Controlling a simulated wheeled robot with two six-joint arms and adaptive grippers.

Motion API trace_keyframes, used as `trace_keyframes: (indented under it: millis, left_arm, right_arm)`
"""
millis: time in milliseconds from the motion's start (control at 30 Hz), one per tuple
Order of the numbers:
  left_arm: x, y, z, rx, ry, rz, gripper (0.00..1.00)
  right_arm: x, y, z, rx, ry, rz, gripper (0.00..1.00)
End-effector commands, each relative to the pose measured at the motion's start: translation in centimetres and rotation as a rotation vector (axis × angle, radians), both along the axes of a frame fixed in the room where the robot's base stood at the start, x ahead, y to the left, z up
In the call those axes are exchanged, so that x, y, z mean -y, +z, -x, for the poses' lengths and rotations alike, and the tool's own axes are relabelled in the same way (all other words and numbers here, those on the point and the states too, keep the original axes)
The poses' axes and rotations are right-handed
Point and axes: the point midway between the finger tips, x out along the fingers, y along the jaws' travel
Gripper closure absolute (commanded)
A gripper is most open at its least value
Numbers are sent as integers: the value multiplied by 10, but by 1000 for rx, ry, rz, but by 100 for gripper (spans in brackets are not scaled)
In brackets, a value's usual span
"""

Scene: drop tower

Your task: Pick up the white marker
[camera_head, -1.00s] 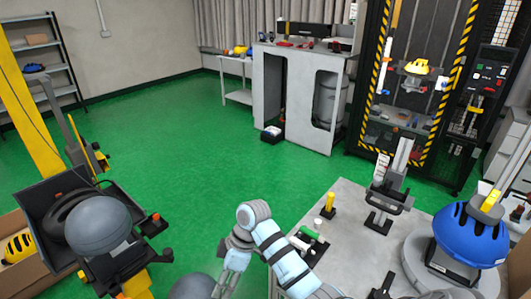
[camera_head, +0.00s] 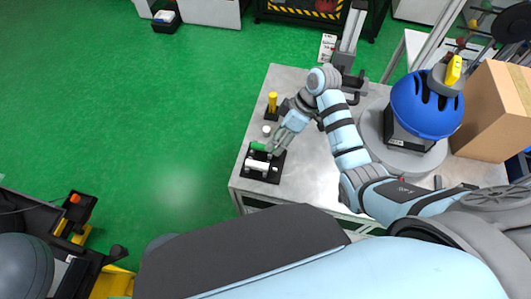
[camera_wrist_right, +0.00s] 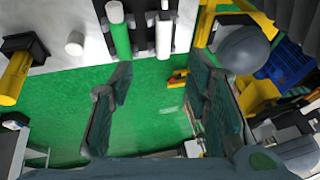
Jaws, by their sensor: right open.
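The white marker (camera_head: 257,165) lies in a black holder (camera_head: 273,177) near the table's left front edge, beside a green marker (camera_head: 258,146). My right gripper (camera_head: 277,147) is open just to the right of the markers, and no marker is held. In the right wrist view the white marker (camera_wrist_right: 163,36) shows at the top, ahead of the gap between the two open fingers (camera_wrist_right: 160,88). The green marker (camera_wrist_right: 118,30) is to its left, roughly in line with the left finger. My left gripper is out of view.
A small white cylinder (camera_head: 266,129) and a yellow post on a black base (camera_head: 272,103) stand behind the holder on the grey table (camera_head: 290,84). A blue helmet (camera_head: 428,103) and a cardboard box (camera_head: 492,112) are at the right. Green floor is open at the left.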

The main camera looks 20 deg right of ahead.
Motion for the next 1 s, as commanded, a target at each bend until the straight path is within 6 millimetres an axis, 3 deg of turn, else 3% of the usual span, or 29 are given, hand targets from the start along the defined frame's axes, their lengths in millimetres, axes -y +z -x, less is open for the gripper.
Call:
trace_keyframes:
  millis: [200,600,867,1000]
  left_arm:
    - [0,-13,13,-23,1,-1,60]
    - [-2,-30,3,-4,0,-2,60]
    - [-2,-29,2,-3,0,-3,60]
    - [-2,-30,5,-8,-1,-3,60]
  right_arm:
    - [-17,-55,2,-5,-15,-2,56]
    - [-49,-112,-8,-3,-14,-1,56]
    - [-51,-115,-9,0,-14,1,56]
    - [-51,-115,-9,0,-14,1,79]
